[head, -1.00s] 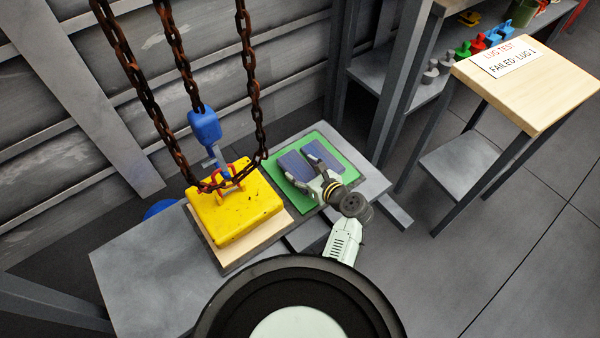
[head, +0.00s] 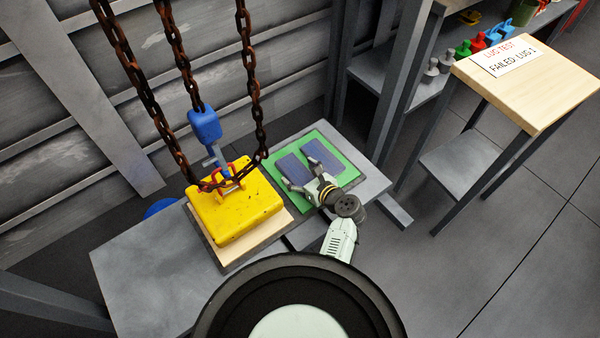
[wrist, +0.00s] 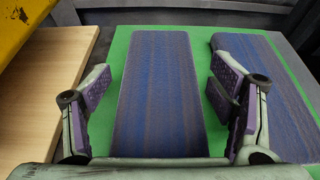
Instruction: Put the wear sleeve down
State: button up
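Two flat blue-purple wear sleeves lie side by side on a green mat (head: 350,178). The left sleeve (wrist: 158,90) lies between the fingers of my gripper (wrist: 160,88) in the wrist view, with green showing on both sides of it. The right sleeve (wrist: 262,90) lies just beyond my right finger. In the head view the left sleeve (head: 292,166) and the right sleeve (head: 323,155) rest at the far side of my gripper (head: 301,173). My gripper is open, its fingers apart from the left sleeve. The near end of that sleeve is hidden by the gripper body.
A yellow block (head: 237,208) with a red shackle sits on a wooden board (wrist: 45,100) to the left. Rusty chains (head: 186,65) and a blue hook block (head: 204,126) hang above it. A wooden-topped stand (head: 535,95) with a sign is at right.

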dwell(0.3)
jog(key=v, duration=1.2)
jog(key=shift+r, duration=0.1)
